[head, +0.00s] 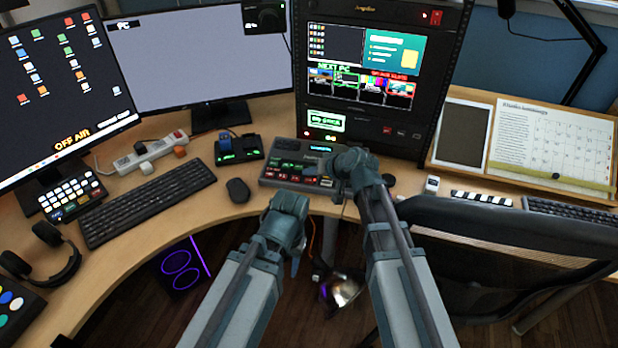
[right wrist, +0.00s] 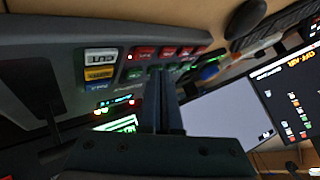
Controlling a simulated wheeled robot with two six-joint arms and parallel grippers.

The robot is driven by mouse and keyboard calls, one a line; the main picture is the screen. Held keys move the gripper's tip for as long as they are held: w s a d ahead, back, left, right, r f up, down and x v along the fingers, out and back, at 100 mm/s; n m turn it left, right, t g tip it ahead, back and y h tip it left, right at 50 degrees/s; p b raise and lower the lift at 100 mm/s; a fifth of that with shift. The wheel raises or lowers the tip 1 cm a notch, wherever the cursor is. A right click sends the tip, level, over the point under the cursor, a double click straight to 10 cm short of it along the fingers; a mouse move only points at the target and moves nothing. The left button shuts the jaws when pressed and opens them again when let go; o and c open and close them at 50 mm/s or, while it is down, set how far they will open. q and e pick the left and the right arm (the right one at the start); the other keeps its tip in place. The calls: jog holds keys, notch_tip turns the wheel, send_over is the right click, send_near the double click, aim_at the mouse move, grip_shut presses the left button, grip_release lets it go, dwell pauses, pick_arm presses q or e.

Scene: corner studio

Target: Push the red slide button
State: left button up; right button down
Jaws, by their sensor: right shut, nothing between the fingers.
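A dark control panel (head: 268,180) with lit buttons sits on the desk in front of the rack. A row of red buttons runs along its near edge; in the right wrist view, red buttons (right wrist: 145,53) line up beside white, yellow and blue ones. I cannot read which is the slide button. My right gripper (right wrist: 165,72) is shut and empty, its tips close to the red row; I cannot tell whether they touch. In the head view the right wrist hides the panel's right end. My left gripper (head: 296,258) hangs by the desk's front edge, its fingers mostly hidden.
A black mouse (head: 238,190) and keyboard (head: 150,202) lie left of the panel. A small black device (head: 238,149) stands at its back left. The rack with a screen (head: 364,65) rises behind. A dark chair (head: 500,240) is at the right, and a clapper strip (head: 481,198) lies beyond it.

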jog(key=r+p, duration=0.2)
jog(key=r, duration=0.1)
jog(key=r+p, duration=0.1)
jog(key=p, duration=0.1)
jog(key=shift+s+a+r, duration=0.1)
jog(key=shift+s+r, duration=0.2)
jog(key=shift+r, duration=0.1)
dwell(0.3)
jog(key=s+d+n+g+h+p, duration=0.1)
jog(key=s+g+h+p, duration=0.3)
jog(key=s, duration=0.8)
jog(key=s+d+r+n+g+h+p, duration=0.1)
jog(key=s+d+g+h+p, duration=0.2)
jog(key=s, duration=1)
jog(key=shift+s+d+r+n+g+h+p, duration=0.2)
jog(key=shift+d+n+g+h+p, duration=0.25)
jog(key=shift+d+p, duration=0.45)
jog(key=shift+a, duration=0.2)
